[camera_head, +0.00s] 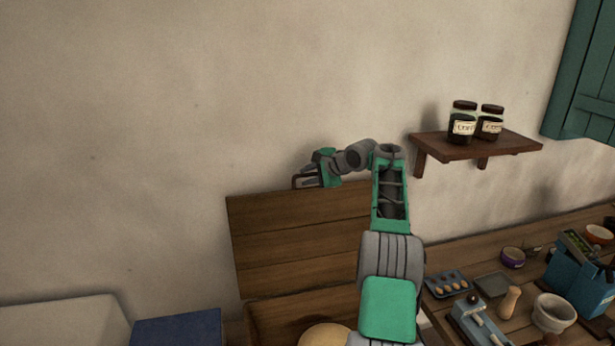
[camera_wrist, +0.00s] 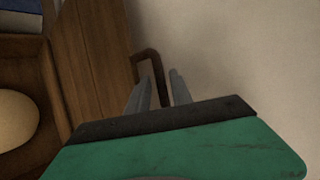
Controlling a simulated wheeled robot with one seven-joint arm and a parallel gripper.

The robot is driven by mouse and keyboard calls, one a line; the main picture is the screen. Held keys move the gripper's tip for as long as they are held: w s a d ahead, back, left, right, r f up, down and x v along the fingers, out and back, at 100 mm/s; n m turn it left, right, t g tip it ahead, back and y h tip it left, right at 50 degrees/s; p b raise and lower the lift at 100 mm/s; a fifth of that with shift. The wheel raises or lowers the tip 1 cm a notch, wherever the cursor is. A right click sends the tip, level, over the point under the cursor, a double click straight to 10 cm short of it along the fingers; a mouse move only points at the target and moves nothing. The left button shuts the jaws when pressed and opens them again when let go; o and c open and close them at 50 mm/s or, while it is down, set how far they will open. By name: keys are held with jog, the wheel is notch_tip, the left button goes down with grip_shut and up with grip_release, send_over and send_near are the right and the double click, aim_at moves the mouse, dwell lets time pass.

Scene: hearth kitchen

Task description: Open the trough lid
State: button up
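The trough lid (camera_head: 290,240) is a brown plank panel standing up against the wall, seen side-on in the wrist view (camera_wrist: 92,50). The trough (camera_head: 290,312) below it is uncovered, and its inside shows in the wrist view (camera_wrist: 42,105). A dark bracket-shaped handle (camera_wrist: 148,54) sticks out from the lid near its upper edge. My gripper (camera_head: 303,180) is at that upper edge. In the wrist view its fingers (camera_wrist: 159,88) are apart, with part of the handle between them. Whether they touch it is not clear.
A pale round mass (camera_head: 326,335) lies in the trough. A blue box (camera_head: 178,328) stands to its left. A wall shelf (camera_head: 475,146) with two jars is right of my arm. The counter (camera_head: 450,262) on the right is crowded with a tray, bowls and a blue crate.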

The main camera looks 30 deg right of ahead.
jog(key=shift+o, duration=0.5)
jog(key=shift+s+d, duration=0.1)
jog(key=shift+d, duration=0.15)
jog(key=shift+s+d+r, duration=0.1)
jog(key=shift+s+r, duration=0.15)
jog(key=shift+s, duration=0.1)
jog(key=b+v, duration=0.1)
jog(key=v, duration=0.6)
